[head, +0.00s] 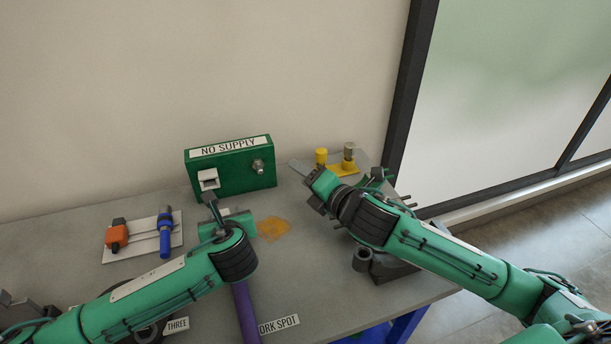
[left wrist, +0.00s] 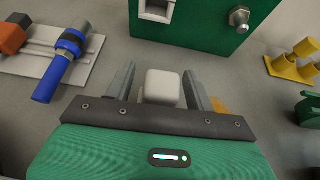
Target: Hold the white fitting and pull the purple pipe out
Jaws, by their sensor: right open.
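The purple pipe (head: 246,312) shows in the head view, running from under my left wrist toward the front edge of the table. The white fitting (left wrist: 162,88) shows in the left wrist view as a rounded white block between the fingers of my left gripper (left wrist: 161,84). Gaps show between the fingers and the fitting, so this gripper looks open around it. In the head view my left arm hides the fitting and its joint with the pipe. My right gripper (head: 311,186) is open and empty, above the back right of the table, well away from the pipe.
A green "NO SUPPLY" box (head: 234,168) stands behind my left gripper. A plate with orange and blue valves (head: 165,233) lies to the left. Yellow posts (head: 321,157) stand at the back right. A dark clamp block (head: 384,268) sits under my right arm. An orange stain (head: 273,229) marks bare table.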

